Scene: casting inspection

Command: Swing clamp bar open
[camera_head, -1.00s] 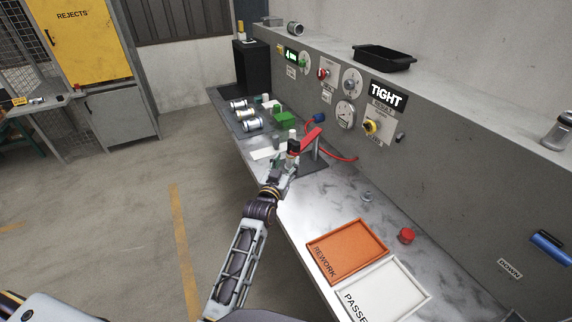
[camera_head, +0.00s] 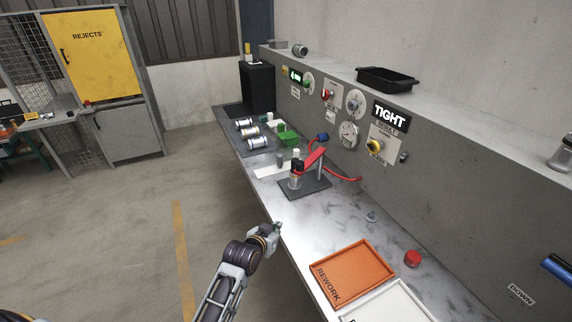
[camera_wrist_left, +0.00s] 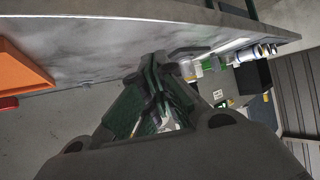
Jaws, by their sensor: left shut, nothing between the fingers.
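The red clamp bar (camera_head: 316,158) lies across the clamp fixture (camera_head: 303,189) on the bench, tilted, running from a grey post at right to a dark cylindrical part (camera_head: 295,181) on the base plate. My left gripper (camera_head: 278,228) is at the bench's front edge, nearer to me than the fixture and apart from it. In the left wrist view its fingers (camera_wrist_left: 155,62) are together with nothing between them. My right gripper is in neither current view.
The orange REWORK tray (camera_head: 349,272) and a red button (camera_head: 412,258) are at the near right. Several silver castings (camera_head: 258,143) and a green block (camera_head: 288,138) stand beyond the fixture. The panel display reads TIGHT (camera_head: 390,115). Bench between gripper and fixture is clear.

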